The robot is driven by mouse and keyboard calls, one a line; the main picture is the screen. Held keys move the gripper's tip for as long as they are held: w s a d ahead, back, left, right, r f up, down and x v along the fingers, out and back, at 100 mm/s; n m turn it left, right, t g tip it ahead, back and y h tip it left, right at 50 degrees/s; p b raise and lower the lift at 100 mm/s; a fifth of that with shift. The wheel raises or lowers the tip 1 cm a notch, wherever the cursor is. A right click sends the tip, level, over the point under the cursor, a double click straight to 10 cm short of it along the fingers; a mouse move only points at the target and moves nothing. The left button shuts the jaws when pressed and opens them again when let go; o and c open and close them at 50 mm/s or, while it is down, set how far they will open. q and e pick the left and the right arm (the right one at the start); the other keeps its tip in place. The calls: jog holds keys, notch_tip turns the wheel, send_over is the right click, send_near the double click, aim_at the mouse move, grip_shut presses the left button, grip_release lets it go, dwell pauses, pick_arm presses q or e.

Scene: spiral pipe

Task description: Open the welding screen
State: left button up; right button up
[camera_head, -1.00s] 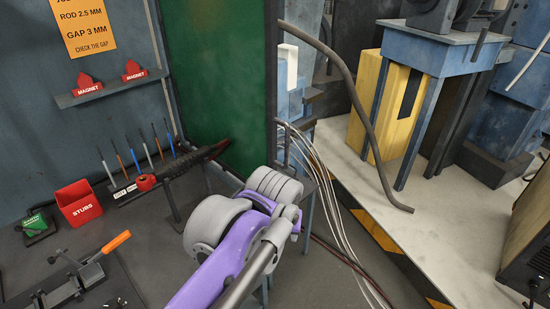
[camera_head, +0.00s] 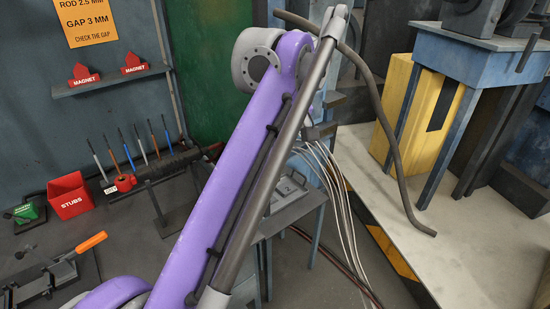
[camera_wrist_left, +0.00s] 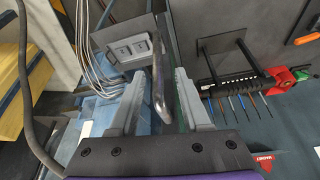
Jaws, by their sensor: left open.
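The green welding screen (camera_head: 203,65) stands upright at the upper middle of the head view, beside the grey wall. My purple left arm crosses in front of it and hides its right edge. My left gripper (camera_wrist_left: 159,73) shows in the left wrist view, with its two grey fingers apart. A grey bent bar (camera_wrist_left: 158,82), perhaps the screen's handle, appears between the fingers; I cannot tell whether it touches them. A thin strip of green (camera_wrist_left: 176,104) shows beside the right finger. In the head view the left gripper is hidden by my arm. My right gripper is not in view.
A rod rack (camera_head: 165,168) and a red stubs box (camera_head: 69,195) stand at the left. Cables (camera_head: 335,185) hang right of my arm. A bent brown pipe (camera_head: 385,125) is near a yellow cabinet (camera_head: 398,105). The pale floor at the right is partly open.

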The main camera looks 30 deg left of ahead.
aim_at(276, 154)
pick_arm(q)
jog(key=shift+b+x, duration=0.3)
jog(key=shift+x, duration=2.05)
jog(key=shift+w, duration=0.1)
jog(key=shift+c, duration=0.2)
grip_shut()
jog(key=shift+d, duration=0.1)
